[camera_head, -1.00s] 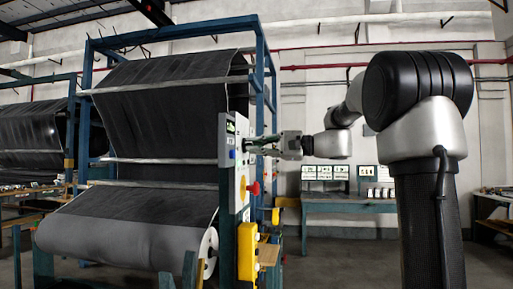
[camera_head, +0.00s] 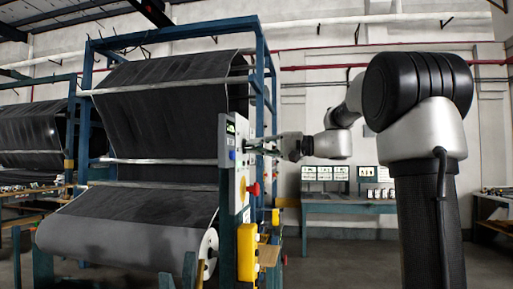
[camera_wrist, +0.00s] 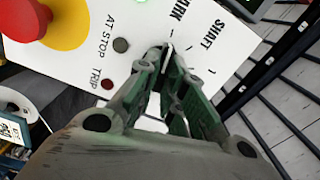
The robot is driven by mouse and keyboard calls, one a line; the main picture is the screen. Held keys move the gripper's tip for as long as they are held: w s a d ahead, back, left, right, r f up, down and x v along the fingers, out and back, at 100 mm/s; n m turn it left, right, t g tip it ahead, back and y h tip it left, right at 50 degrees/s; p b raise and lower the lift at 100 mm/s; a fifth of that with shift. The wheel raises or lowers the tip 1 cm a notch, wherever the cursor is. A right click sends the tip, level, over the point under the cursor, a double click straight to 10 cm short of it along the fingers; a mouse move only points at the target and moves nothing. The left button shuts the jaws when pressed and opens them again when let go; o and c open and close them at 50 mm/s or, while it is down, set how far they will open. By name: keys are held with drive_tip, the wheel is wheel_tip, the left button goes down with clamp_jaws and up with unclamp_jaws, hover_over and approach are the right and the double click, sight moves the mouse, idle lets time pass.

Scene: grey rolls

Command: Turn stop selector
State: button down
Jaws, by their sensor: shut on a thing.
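The control panel (camera_head: 240,165) stands upright on the right side of the roll machine. Its white face (camera_wrist: 130,45) fills the top of the wrist view, with labels reading AT STOP, TRIP, MARK and SHAFT. My gripper (camera_head: 252,147) reaches the panel from the right. In the wrist view my gripper (camera_wrist: 167,52) has its green fingertips closed together at the panel, beside the MARK and SHAFT labels. It is shut on the stop selector, which the fingertips mostly hide. I cannot read which mark the selector points to.
A red button on a yellow disc (camera_wrist: 75,20) sits left of my fingers. A yellow box (camera_head: 247,255) is below the panel. A bench with small displays (camera_head: 345,205) stands behind.

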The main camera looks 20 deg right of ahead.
drive_tip(key=shift+f, duration=0.1)
drive_tip(key=c, duration=1.5)
unclamp_jaws()
drive_tip(key=v, duration=1.2)
